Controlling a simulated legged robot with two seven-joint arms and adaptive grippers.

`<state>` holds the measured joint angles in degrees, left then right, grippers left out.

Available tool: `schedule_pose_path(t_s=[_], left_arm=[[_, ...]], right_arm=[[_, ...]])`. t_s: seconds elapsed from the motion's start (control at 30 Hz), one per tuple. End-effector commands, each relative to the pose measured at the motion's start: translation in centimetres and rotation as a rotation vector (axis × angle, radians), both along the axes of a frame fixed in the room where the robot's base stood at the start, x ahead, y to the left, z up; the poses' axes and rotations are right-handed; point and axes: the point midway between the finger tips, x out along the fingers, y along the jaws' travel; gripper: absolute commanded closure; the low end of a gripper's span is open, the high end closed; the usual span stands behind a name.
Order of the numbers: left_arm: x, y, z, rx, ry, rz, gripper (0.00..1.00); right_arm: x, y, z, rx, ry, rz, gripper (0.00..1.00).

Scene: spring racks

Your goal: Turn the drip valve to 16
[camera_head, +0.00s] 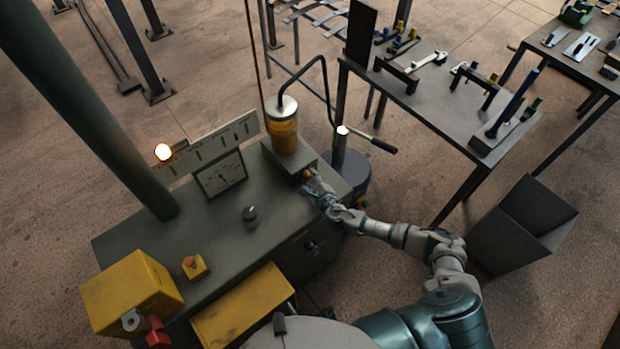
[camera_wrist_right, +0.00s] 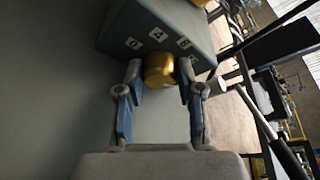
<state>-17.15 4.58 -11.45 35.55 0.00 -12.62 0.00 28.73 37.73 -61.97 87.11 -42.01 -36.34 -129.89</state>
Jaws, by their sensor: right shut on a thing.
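The drip valve is a round brass knob (camera_wrist_right: 158,72) on the side of a dark grey-green block (camera_wrist_right: 165,20) in the right wrist view. White labels that look like 0, 4 and 8 sit around it; a 16 label cannot be made out. My right gripper (camera_wrist_right: 158,88) has a blue-padded finger on each side of the knob and is shut on it. In the head view this gripper (camera_head: 314,185) reaches the block below the amber oil cup (camera_head: 284,136). The knob is mostly hidden there, and its pointer cannot be read. My left gripper is not in view.
A bent pipe and a lever (camera_head: 370,139) stand close behind my right gripper. A tool table (camera_head: 430,100) and bin (camera_head: 520,225) are right.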

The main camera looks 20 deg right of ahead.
Motion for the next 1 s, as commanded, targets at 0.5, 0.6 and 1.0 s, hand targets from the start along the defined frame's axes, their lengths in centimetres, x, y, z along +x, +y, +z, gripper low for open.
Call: schedule_pose_path(t_s=[0.5,0.6,1.0], left_arm=[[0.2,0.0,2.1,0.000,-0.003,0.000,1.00],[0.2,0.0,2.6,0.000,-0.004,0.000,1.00],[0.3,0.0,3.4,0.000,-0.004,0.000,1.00]], right_arm=[[0.0,-0.1,0.3,0.211,0.080,0.001,0.98],[0.0,-0.2,0.3,0.296,0.111,0.001,0.98],[0.1,-0.5,0.1,0.656,0.240,0.000,0.98]])
